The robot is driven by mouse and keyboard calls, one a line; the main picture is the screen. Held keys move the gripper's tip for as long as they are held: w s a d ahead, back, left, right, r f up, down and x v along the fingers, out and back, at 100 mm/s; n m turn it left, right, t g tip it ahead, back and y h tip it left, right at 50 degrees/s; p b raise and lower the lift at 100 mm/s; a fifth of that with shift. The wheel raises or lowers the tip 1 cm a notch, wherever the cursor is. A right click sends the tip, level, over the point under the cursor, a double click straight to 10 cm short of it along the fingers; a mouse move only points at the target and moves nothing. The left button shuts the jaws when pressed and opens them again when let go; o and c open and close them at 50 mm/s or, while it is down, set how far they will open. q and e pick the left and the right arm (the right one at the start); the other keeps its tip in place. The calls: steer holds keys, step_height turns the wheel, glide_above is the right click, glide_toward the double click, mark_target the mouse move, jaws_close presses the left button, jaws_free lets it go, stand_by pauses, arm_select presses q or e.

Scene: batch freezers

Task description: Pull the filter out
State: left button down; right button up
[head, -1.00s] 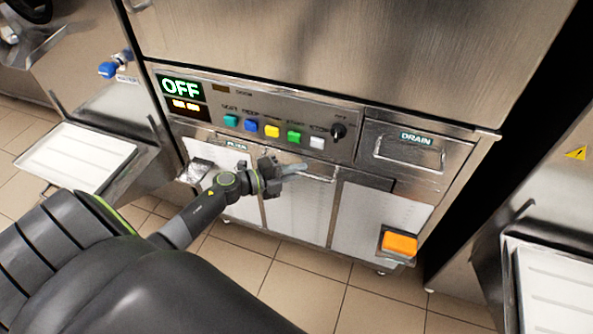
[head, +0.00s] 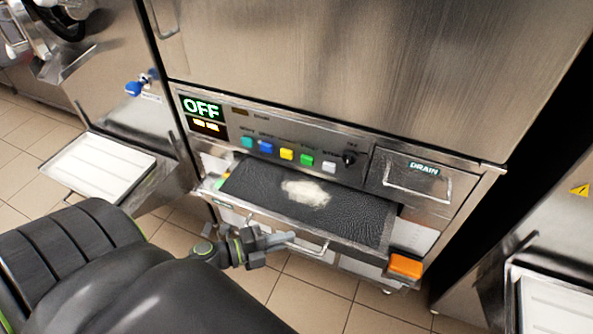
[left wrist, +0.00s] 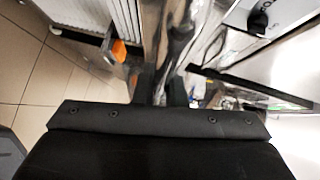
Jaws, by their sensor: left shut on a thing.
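The filter (head: 355,212) is a wide, flat drawer with a dark mesh and a metal front edge. In the head view it sticks out of the machine below the button panel, and a pale clump (head: 306,193) lies on its mesh. Its front has a metal bar handle (head: 311,247). My left gripper (head: 285,238) is shut on this handle, at its left part. In the left wrist view the fingers (left wrist: 163,92) show only partly, past the dark gripper body. My right gripper is not in view.
Above the filter are a display reading OFF (head: 203,108), several coloured buttons and a black knob (head: 349,158). A drawer marked DRAIN (head: 417,178) is at the right, with an orange pedal (head: 405,265) below. White trays stand at left (head: 97,165) and right.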

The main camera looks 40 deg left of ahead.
arm_select(q)
steer(key=s+d, duration=0.1)
steer(key=s, duration=0.6)
steer(key=shift+d, duration=0.35)
steer(key=shift+s, duration=0.1)
steer(key=c, duration=1.8)
jaws_free()
steer(key=shift+o, duration=0.2)
steer(key=b+v, duration=0.1)
steer(key=v, duration=1.6)
steer(key=shift+a, duration=0.2)
steer(key=shift+s+r, duration=0.1)
steer(key=shift+s, duration=0.05)
